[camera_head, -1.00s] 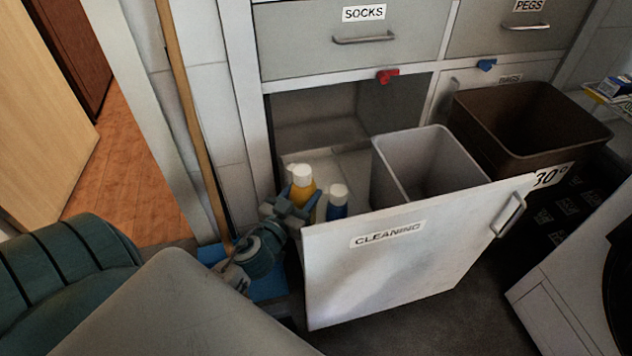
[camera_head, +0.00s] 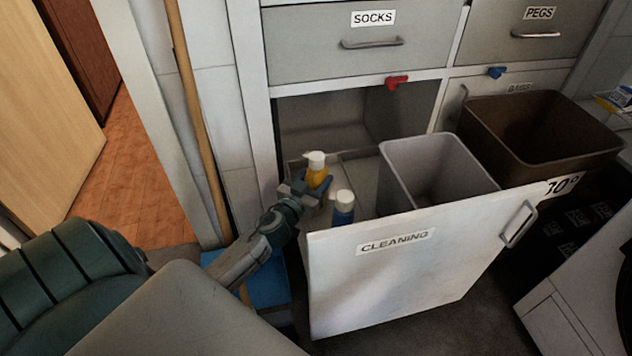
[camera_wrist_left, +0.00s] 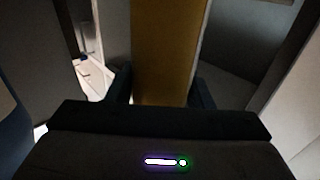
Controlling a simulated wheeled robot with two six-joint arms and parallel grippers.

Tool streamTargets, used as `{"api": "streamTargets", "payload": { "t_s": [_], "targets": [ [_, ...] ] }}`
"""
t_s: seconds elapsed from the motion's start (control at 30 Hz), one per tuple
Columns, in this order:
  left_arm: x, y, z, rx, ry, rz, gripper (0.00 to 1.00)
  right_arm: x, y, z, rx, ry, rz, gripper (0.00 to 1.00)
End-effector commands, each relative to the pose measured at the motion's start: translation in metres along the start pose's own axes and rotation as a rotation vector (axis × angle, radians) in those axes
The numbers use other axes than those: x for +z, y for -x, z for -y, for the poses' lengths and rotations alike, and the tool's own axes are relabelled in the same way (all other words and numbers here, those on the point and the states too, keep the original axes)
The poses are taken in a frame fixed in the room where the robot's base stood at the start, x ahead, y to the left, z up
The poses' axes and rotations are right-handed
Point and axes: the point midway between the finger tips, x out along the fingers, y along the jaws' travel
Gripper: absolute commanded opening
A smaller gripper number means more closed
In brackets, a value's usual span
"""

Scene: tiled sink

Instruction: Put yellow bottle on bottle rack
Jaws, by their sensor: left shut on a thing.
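The yellow bottle (camera_head: 318,177) with a white cap is at the left end of the open drawer labelled CLEANING (camera_head: 395,262). My left gripper (camera_head: 309,187) is shut on it. In the left wrist view the yellow bottle (camera_wrist_left: 168,50) stands between the two fingers of my left gripper (camera_wrist_left: 163,85). A blue bottle (camera_head: 343,212) with a white cap stands just right of and nearer than the yellow bottle, partly hidden by the drawer front. I cannot tell which part is the bottle rack. My right gripper is not in view.
A grey bin (camera_head: 435,170) fills the right part of the drawer. A brown bin (camera_head: 540,135) stands to its right. A wooden pole (camera_head: 192,110) leans by the wall left of my gripper. Labelled drawers (camera_head: 362,45) are above the dark opening (camera_head: 318,125).

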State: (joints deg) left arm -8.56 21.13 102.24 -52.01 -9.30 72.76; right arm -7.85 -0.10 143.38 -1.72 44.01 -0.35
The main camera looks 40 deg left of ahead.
Motion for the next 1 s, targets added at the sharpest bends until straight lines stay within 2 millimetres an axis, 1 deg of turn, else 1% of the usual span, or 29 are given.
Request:
{"api": "streamTargets", "payload": {
  "t_s": [0.13,0.27,0.3,0.4,0.67,0.77,0.87,1.0],
  "targets": [
    [-0.002,0.0,0.0,0.001,0.0,-0.001,0.0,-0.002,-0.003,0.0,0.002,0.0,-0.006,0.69],
    [0.002,0.0,0.0,0.001,0.0,-0.001,0.0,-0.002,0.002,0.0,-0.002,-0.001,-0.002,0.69],
    [0.002,0.0,0.0,0.0,0.0,0.001,0.51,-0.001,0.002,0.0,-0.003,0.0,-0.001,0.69],
    [0.001,0.0,0.0,0.0,0.0,0.001,0.69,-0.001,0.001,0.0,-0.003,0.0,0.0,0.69],
    [0.001,0.0,0.0,0.0,0.0,0.001,0.69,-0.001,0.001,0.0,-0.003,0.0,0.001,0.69],
    [-0.003,0.0,0.0,0.0,0.0,0.001,0.69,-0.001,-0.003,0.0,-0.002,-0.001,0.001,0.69],
    [0.003,0.011,0.0,0.001,-0.003,0.003,0.69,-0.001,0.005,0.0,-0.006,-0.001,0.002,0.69],
    [0.004,0.036,0.0,0.003,-0.003,0.003,0.69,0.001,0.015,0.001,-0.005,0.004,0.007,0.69]
  ]
}}
